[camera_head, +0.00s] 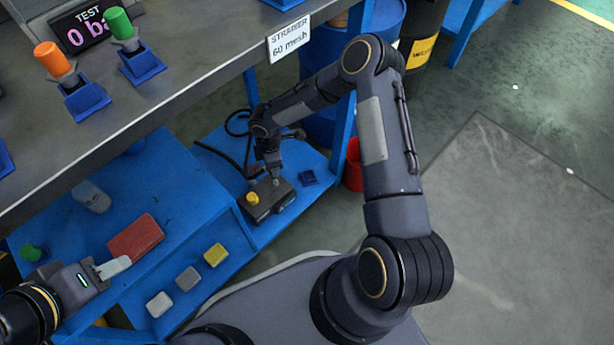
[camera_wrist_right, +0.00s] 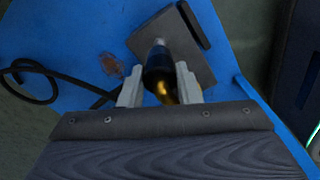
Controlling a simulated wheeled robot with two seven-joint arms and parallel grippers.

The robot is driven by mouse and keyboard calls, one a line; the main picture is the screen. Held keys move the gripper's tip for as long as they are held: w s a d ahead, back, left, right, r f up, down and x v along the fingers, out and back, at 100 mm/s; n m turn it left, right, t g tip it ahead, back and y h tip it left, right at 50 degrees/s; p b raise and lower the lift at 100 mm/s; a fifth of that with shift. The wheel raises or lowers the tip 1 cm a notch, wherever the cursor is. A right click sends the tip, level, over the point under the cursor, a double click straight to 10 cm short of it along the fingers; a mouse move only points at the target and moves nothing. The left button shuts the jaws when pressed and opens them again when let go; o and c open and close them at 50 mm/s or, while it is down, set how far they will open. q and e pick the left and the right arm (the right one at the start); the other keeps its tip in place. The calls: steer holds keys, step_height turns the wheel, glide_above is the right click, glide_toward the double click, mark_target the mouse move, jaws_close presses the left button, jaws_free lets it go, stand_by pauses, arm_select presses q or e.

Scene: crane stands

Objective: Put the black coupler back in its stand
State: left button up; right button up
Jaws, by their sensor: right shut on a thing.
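My right gripper (camera_wrist_right: 160,88) is shut on the black coupler (camera_wrist_right: 158,66), a dark cylinder with a gold part between the fingers and a silvery tip. In the head view the right gripper (camera_head: 272,172) is low over the blue shelf, at the dark box (camera_head: 272,201); the coupler is hard to make out there. In the wrist view the tip lies against the grey top of this box (camera_wrist_right: 188,62); I cannot tell whether they touch.
On the bench (camera_head: 190,75), an orange coupler (camera_head: 52,59) and a green one (camera_head: 120,24) sit in blue stands. A black hose (camera_wrist_right: 35,82) curls beside the box. Yellow, grey and white blocks lie on the lower shelf. The floor at right is clear.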

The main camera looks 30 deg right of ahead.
steer(key=shift+d, duration=0.1)
stand_by(0.4)
steer(key=d+f+n, duration=0.3)
steer(key=d+n, duration=0.3)
steer(key=d, duration=0.6)
steer(key=b, duration=0.4)
glide_above(309, 178)
step_height(309, 178, down, 4)
steer(key=shift+f, duration=0.65)
steer(key=shift+a+f, duration=0.1)
steer(key=shift+f, duration=0.05)
steer(key=shift+f+b, duration=0.7)
steer(key=shift+f, duration=0.55)
steer(key=o, duration=1.1)
steer(key=shift+f, duration=0.1)
